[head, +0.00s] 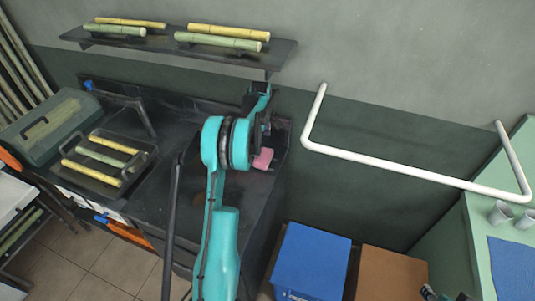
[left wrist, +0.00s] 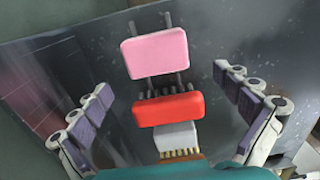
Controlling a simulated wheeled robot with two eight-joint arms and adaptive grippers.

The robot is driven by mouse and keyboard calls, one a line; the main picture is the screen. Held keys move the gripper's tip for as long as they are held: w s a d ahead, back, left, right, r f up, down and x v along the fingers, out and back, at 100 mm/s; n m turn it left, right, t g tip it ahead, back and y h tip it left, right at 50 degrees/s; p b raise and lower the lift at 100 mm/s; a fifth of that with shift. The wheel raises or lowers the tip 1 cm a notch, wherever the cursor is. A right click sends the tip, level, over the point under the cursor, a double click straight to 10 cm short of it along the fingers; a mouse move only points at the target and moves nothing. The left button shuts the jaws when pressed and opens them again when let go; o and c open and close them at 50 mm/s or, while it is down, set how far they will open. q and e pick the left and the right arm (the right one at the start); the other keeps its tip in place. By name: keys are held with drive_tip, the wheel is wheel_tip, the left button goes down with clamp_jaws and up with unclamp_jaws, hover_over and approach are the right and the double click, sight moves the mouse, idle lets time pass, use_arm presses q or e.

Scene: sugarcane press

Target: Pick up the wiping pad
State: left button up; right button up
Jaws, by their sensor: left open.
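A pink block-shaped pad (left wrist: 155,53), which looks like the wiping pad, lies on the dark worktop. In the head view the pink pad (head: 263,158) shows just right of my left arm's large teal joint. My left gripper (left wrist: 165,83) is open and empty. Its fingers spread to either side of the pad area in the left wrist view, with the pad between and slightly beyond them. I cannot tell its height above the worktop. In the head view my arm partly hides the gripper and the worktop.
A red block (left wrist: 167,109) with dark bristles and a pale brush (left wrist: 178,138) sit close below the pad. A tray (head: 125,178) of cane pieces stands left on the dark worktop. A white rail (head: 400,172) is on the wall; a blue box (head: 310,262) stands lower right.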

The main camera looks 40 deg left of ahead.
sight(263, 155)
use_arm(q)
drive_tip(key=shift+w+f, duration=0.4)
drive_tip(key=shift+f, duration=0.15)
drive_tip(key=shift+s+f+b, duration=0.1)
drive_tip(key=shift+f+b, duration=0.2)
drive_tip(key=shift+f, duration=0.1)
drive_tip(key=shift+s+f, duration=0.25)
drive_tip(key=shift+f, duration=0.3)
drive_tip(key=f, duration=0.1)
drive_tip(key=f+b, duration=0.2)
drive_tip(key=f, duration=0.1)
drive_tip(key=shift+w+d, duration=0.15)
drive_tip(key=shift+w, duration=0.2)
drive_tip(key=shift+f, duration=0.35)
drive_tip(key=c, duration=1)
use_arm(e)
wheel_tip(263, 155, down, 2)
drive_tip(key=shift+w+f, duration=0.1)
drive_tip(key=shift+f, duration=0.15)
